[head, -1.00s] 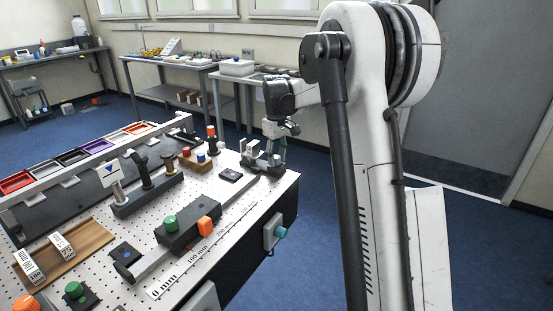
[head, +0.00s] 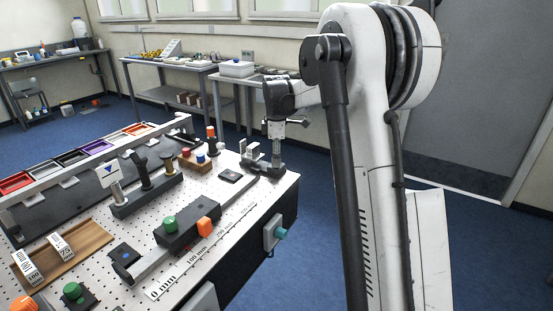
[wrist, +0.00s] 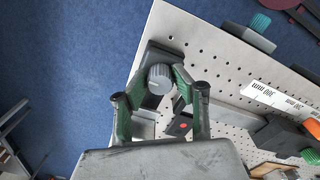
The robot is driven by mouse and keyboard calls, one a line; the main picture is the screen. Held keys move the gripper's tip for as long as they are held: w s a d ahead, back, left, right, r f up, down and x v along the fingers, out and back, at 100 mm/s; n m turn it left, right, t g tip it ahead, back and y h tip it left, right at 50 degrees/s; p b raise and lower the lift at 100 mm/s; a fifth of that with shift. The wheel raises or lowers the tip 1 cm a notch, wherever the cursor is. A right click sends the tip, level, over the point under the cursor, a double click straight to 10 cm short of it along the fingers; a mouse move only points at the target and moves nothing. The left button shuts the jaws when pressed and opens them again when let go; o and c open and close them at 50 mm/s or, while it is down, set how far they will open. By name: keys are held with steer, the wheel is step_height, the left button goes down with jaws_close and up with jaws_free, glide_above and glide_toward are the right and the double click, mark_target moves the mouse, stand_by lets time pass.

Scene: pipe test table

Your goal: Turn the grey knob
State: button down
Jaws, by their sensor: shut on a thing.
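The grey ribbed knob (wrist: 160,79) shows in the wrist view near the table's corner, on a dark mount. My gripper (wrist: 160,85) has its two green-padded fingers on either side of the knob and is shut on it. In the head view my gripper (head: 276,152) points down at the far right corner of the table, and the knob is hard to make out there.
The perforated table (head: 225,190) carries a dark slider block with a green knob (head: 170,222) and an orange one. A grey upright bracket (head: 252,154) stands just left of my gripper. A teal knob (head: 281,233) sticks out from the table's side.

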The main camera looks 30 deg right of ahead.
steer(key=shift+n, duration=0.3)
steer(key=c, duration=1.4)
jaws_free()
steer(key=shift+r, duration=0.1)
step_height(320, 180, up, 12)
steer(key=shift+f, duration=0.1)
